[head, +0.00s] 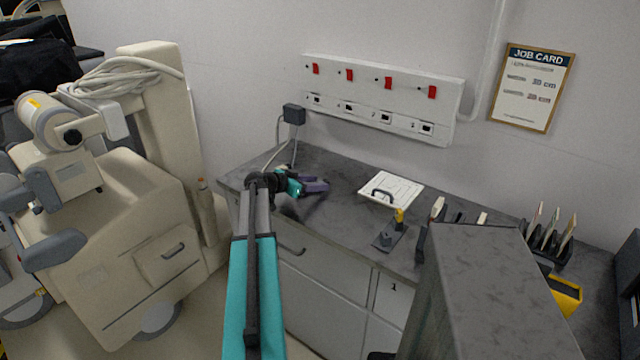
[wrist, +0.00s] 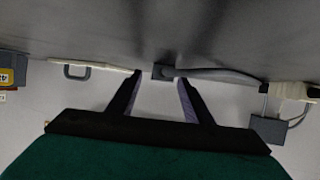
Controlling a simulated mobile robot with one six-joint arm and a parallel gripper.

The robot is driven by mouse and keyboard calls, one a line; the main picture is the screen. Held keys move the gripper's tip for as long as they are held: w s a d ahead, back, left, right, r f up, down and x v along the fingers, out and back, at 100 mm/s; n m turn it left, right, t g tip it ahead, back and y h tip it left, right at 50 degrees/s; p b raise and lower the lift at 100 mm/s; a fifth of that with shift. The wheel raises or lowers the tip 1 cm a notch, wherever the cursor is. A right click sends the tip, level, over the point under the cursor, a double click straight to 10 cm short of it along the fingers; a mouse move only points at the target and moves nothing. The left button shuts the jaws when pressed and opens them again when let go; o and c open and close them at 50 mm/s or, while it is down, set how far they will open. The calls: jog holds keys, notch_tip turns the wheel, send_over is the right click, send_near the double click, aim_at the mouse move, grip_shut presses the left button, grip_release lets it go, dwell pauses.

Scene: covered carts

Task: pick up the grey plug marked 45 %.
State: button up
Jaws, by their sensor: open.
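A small dark grey block with a grey cable, which looks like the plug (wrist: 162,71), lies by the grey worktop in the wrist view. No marking on it can be read. My gripper (wrist: 160,84) is open, with its two dark, purple-lined fingers pointing at the plug. The plug appears between the fingertips, and I cannot tell whether it is within their reach. In the head view my gripper (head: 326,186) is low over the left part of the worktop (head: 345,235). The plug cannot be made out there, and my arm covers part of that area.
A dark grey box (head: 294,114) with a hanging cable is on the wall behind; it also shows in the wrist view (wrist: 268,130). A white panel with a handle (head: 405,188), a yellow-topped stand (head: 388,238) and card racks stand to the right. A white switch panel (head: 380,97) is above.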

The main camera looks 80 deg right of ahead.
jog(key=shift+d, duration=0.1)
dwell(0.5)
jog(key=c, duration=1.2)
jog(key=shift+o, duration=0.2)
jog(key=shift+r+b, duration=0.7)
jog(key=shift+r, duration=0.8)
jog(key=w+a+b, duration=0.1)
jog(key=w+a, duration=0.1)
jog(key=a, duration=0.2)
jog(key=w+a+r+b, duration=0.1)
jog(key=w+a, duration=0.2)
jog(key=a, duration=0.2)
jog(key=w+a+r+b, duration=0.1)
jog(key=w+a, duration=0.2)
jog(key=a, duration=0.1)
jog(key=shift+w+a+b, duration=0.25)
jog(key=shift+a+b, duration=0.05)
jog(key=shift+b, duration=0.1)
